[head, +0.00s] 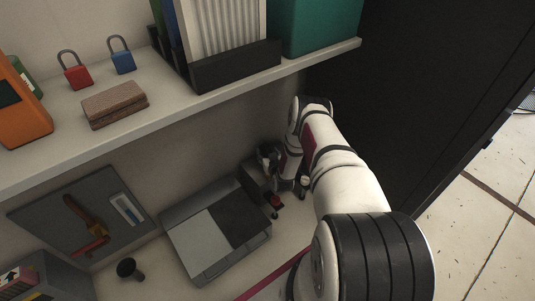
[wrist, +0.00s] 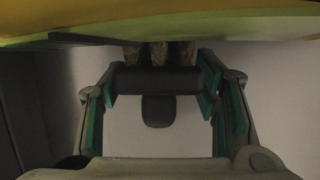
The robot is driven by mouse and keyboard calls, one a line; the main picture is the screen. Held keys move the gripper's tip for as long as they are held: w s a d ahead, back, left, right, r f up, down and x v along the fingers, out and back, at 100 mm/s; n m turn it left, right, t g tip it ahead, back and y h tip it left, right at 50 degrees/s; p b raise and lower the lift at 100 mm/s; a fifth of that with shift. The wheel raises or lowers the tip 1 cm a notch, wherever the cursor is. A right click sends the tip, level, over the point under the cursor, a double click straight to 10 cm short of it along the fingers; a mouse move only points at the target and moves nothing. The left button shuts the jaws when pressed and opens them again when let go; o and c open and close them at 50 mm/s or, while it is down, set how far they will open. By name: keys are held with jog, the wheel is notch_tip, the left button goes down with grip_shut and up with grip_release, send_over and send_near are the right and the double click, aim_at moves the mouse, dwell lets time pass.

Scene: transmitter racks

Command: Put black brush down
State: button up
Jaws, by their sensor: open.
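In the wrist view, my gripper (wrist: 158,95) is open, with green-padded fingers at left and right. A black bar (wrist: 158,80) with tan bristle-like tufts (wrist: 160,53) above it lies between the fingers and looks like the black brush. Its ends come close to both fingers; I cannot tell whether they touch. A small black block (wrist: 158,110) shows just below the bar. In the head view, my gripper (head: 285,178) is low against the back wall, under the upper shelf, and the brush cannot be made out there.
A grey case (head: 195,265) lies left of my gripper. A small red-topped item (head: 275,200) is close by it. A black round-headed object (head: 130,268) and a grey tool board (head: 60,215) are farther left. The upper shelf (head: 190,115) overhangs. A dark cabinet (head: 420,80) stands right.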

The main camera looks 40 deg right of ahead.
jog(key=p+v, duration=0.4)
jog(key=v, duration=0.8)
